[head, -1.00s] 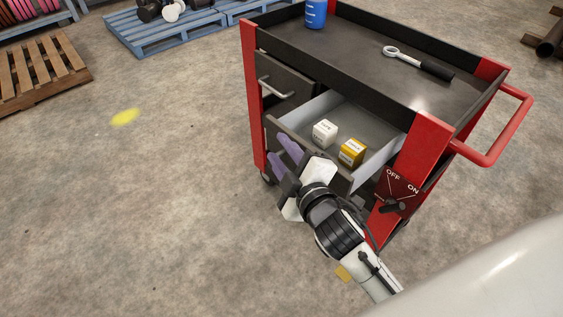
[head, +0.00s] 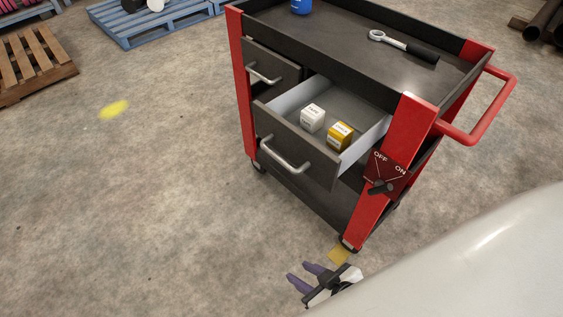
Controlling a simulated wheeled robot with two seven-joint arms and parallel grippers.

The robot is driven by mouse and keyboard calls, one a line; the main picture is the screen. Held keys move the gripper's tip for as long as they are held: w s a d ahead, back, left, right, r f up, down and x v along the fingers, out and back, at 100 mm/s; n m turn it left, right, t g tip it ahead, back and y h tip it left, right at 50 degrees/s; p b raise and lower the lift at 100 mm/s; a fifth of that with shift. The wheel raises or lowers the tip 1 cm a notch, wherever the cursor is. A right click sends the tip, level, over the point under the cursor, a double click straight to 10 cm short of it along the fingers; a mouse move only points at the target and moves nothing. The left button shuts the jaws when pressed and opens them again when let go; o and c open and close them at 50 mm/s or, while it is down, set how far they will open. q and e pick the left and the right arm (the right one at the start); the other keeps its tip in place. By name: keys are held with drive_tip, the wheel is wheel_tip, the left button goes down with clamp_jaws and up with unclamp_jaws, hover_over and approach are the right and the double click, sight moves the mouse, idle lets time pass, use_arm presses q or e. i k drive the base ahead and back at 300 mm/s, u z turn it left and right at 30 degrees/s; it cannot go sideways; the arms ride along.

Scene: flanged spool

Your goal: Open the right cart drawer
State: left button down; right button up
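The right cart drawer (head: 294,145) stands pulled out of the cart, with its bar handle (head: 284,156) in full view on the dark front. My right gripper (head: 306,276) is at the bottom of the picture, below the cart and well apart from the handle. Its two purple fingers are spread with nothing between them. My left gripper is not in view.
The red and black cart (head: 410,130) has a left drawer (head: 270,75) that looks shut. A ratchet wrench (head: 403,46) and a blue container (head: 301,5) are on top. An OFF/ON switch (head: 383,172) is on its side.

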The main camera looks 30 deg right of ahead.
sight(277, 121)
drive_tip(key=k, duration=0.45)
drive_tip(key=u, duration=1.05)
drive_tip(key=i, duration=0.8)
drive_tip(key=z, duration=1.7)
